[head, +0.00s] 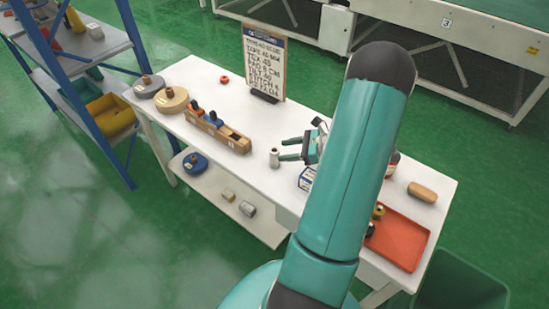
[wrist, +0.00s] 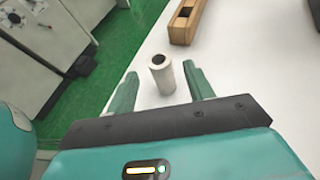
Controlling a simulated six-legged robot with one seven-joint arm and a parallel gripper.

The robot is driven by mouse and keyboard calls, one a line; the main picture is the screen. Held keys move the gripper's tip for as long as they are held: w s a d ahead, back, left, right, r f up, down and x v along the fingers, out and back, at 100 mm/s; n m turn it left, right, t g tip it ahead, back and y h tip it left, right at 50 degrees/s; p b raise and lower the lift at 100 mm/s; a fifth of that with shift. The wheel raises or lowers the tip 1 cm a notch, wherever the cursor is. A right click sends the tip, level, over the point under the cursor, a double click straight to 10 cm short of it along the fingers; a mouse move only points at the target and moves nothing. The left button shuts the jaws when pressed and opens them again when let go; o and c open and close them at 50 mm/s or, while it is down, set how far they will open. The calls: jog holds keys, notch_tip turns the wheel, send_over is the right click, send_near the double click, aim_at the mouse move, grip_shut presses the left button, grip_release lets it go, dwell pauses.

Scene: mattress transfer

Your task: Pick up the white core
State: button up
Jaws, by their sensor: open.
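The white core (head: 274,158) is a small, pale hollow cylinder standing upright on the white table (head: 215,85). In the wrist view the core (wrist: 161,74) shows its dark open top and stands near the table's edge, just beyond and between my fingertips. My gripper (head: 291,150) is open and empty, with its two green fingers pointing left toward the core. In the wrist view the gripper (wrist: 161,84) has its fingers spread wide on either side of the core's line. I cannot tell whether either finger touches it.
A wooden holder (head: 218,131) with dark pieces stands left of the core; it also shows in the wrist view (wrist: 186,22). A small printed box (head: 307,179) is near my gripper. A sign board (head: 264,62) stands behind. An orange tray (head: 398,238) is at right.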

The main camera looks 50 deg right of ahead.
aim_at(271, 151)
jog(key=x, duration=0.5)
jog(key=shift+w+a+f, duration=0.1)
jog(key=c, duration=1.1)
jog(key=shift+o, duration=0.2)
jog(key=shift+r, duration=0.5)
jog(key=s+a+r, duration=0.8)
jog(key=a+r, duration=0.3)
jog(key=r, duration=0.1)
jog(key=shift+s, duration=0.3)
